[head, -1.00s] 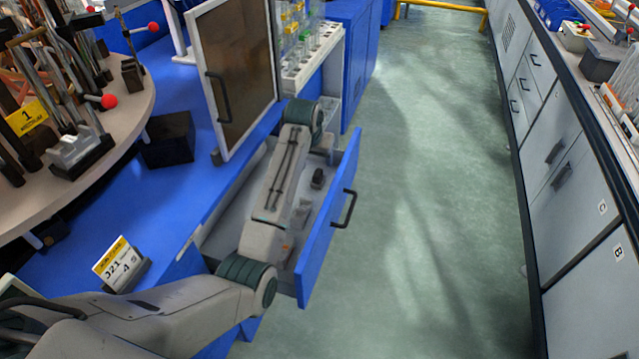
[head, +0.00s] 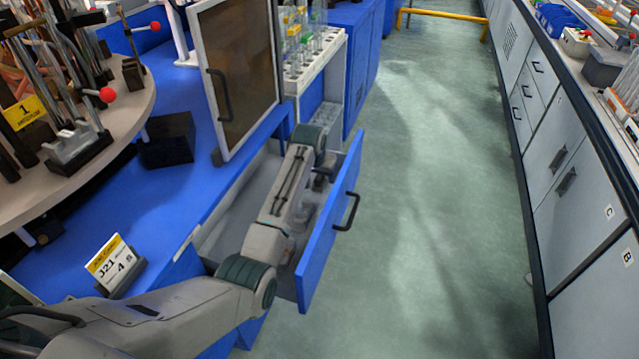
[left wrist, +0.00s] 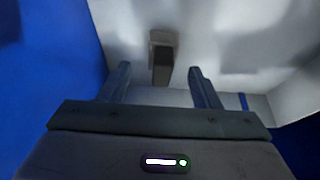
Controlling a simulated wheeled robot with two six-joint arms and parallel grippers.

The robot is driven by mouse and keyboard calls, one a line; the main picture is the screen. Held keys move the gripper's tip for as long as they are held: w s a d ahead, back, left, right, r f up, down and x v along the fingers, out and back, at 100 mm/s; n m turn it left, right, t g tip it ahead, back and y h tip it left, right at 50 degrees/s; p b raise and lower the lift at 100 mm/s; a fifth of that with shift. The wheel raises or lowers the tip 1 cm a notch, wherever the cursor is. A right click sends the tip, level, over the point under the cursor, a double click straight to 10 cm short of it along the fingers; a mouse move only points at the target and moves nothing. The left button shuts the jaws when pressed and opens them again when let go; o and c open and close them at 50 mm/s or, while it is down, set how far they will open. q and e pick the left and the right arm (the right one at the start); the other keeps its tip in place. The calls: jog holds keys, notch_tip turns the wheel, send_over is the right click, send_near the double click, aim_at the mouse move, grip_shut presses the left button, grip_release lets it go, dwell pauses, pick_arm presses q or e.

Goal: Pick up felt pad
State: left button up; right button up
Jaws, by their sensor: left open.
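A small block with a brownish-grey top and a dark face (left wrist: 162,58) lies on the pale drawer floor in the left wrist view. It may be the felt pad, but I cannot tell for sure. My left gripper (left wrist: 160,84) is open and empty, with the block just beyond and between its fingertips. In the head view my left arm reaches into the open blue drawer (head: 330,225), and its wrist hides much of the gripper and drawer floor. Small dark items (head: 320,182) show in the drawer beside the arm. My right gripper is not in view.
The drawer's blue front with a black handle (head: 347,211) stands close to the right of my arm. A framed brown panel (head: 243,75) and a rack of tubes (head: 315,62) stand behind. A round table (head: 125,105) is at left. The green floor (head: 430,200) is clear.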

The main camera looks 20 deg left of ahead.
aim_at(319, 176)
pick_arm(q)
jog(key=shift+x, duration=1.25)
jog(key=shift+w+a+f, duration=0.1)
jog(key=shift+w+f, duration=0.2)
jog(key=c, duration=1.1)
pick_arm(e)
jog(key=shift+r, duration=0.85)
pick_arm(q)
jog(key=shift+r, duration=0.1)
